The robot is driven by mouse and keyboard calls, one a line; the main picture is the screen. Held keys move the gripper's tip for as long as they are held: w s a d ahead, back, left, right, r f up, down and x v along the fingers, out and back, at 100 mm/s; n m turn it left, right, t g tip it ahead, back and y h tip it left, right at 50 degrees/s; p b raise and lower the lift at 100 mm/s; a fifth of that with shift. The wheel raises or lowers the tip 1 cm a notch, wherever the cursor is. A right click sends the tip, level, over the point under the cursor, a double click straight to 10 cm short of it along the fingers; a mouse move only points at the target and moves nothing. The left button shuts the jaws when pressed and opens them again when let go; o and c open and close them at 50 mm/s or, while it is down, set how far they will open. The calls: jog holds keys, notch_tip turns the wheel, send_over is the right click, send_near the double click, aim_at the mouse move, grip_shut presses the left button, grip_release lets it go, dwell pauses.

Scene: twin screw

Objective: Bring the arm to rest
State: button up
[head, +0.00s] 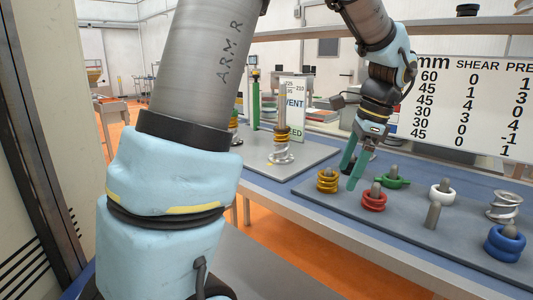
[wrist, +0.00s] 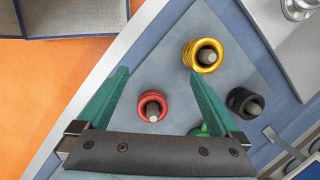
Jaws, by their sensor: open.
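My gripper (head: 352,176) is open and empty, with green fingers pointing down over the left part of the grey peg board (head: 330,200). In the wrist view its fingers (wrist: 157,74) are spread wide, with the red coil (wrist: 152,105) showing between them and the yellow coil (wrist: 203,55) near the right fingertip. Both coils sit around pegs, apart from the fingers as far as I can tell. A green piece (wrist: 200,130) is partly hidden behind the gripper. My upper arm fills the left of the head view.
A white coil (head: 442,192), a silver coil (head: 503,206), a blue coil (head: 505,244) and a bare peg (head: 432,216) stand on the board's right. A black coil (wrist: 245,102) shows in the wrist view. A tall post (head: 281,112) stands on another plate. A number sign (head: 462,105) stands behind.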

jog(key=a+f+n, duration=0.1)
jog(key=a+n, duration=0.1)
jog(key=a, duration=0.2)
jog(key=a+f+n+h+p, duration=0.1)
jog(key=a+n, duration=0.1)
jog(key=a, duration=0.2)
jog(key=a+f+n, duration=0.1)
jog(key=a+n, duration=0.2)
jog(key=shift+w+a+f+g+h, duration=0.15)
jog(key=shift+w+a+g+h, duration=0.15)
jog(key=shift+a, duration=0.1)
jog(key=s+a+f+n+p, duration=0.1)
jog(key=s+a+f+n, duration=0.1)
jog(key=a+n, duration=0.3)
jog(key=s+a+f+n+t+h+p, duration=0.1)
jog(key=s+a+f+n, duration=0.1)
jog(key=a+n, duration=0.4)
jog(key=shift+s+a, duration=0.55)
jog(key=shift+a, duration=0.65)
